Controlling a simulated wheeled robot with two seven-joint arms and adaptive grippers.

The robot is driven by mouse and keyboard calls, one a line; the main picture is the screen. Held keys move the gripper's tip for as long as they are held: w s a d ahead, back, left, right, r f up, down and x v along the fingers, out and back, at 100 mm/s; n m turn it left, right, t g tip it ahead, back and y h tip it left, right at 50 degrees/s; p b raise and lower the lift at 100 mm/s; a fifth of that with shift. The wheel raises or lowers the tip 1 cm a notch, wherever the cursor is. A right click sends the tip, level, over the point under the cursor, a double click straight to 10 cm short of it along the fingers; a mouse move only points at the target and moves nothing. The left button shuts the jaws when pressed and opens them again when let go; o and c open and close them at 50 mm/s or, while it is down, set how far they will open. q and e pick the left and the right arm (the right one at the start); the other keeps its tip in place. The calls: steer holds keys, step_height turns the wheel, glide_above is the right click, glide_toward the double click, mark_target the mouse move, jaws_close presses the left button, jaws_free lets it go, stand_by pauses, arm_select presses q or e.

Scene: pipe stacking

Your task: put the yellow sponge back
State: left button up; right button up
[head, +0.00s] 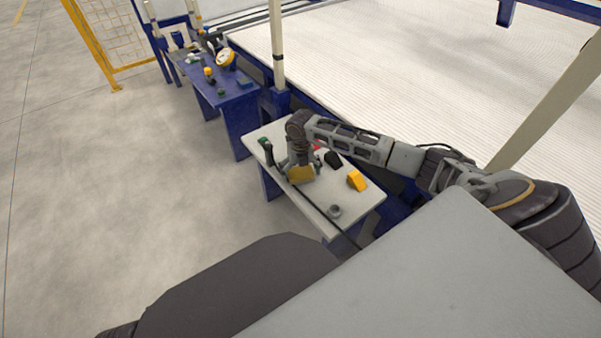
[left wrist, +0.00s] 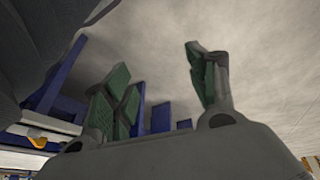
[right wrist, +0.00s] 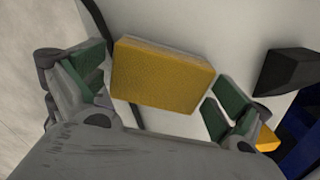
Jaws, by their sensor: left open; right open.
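The yellow sponge (head: 301,175) lies on or just above the white-topped table (head: 350,199), near its left side in the head view. In the right wrist view the sponge (right wrist: 160,75) fills the space between the fingers. My right gripper (right wrist: 158,88) is open, with one green-padded finger on each side of the sponge. A small gap shows at its left; contact at the right is hard to tell. My left gripper (left wrist: 160,88) is open and empty, with only floor and blue frames behind it. It does not show clearly in the head view.
On the table are a yellow-orange wedge (head: 357,181), a black block (head: 333,160), a small grey ring-like part (head: 335,211) and a dark green-topped item (head: 266,146). A thin black line runs along the table's front. A blue table (head: 232,105) with several items stands farther back.

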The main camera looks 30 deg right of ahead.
mark_target(300, 171)
steer(key=shift+r, duration=0.6)
step_height(300, 171, up, 5)
steer(key=shift+f+p, duration=0.1)
steer(key=shift+p, duration=0.95)
arm_select(q)
steer(key=f, duration=0.1)
steer(key=a+f+g+p, duration=0.1)
steer(key=f, duration=0.1)
steer(key=shift+a+y+p, duration=0.1)
steer(key=shift+y+p, duration=0.2)
steer(key=shift+y, duration=0.1)
arm_select(e)
step_height(300, 171, up, 6)
arm_select(q)
steer(key=shift+s, duration=0.15)
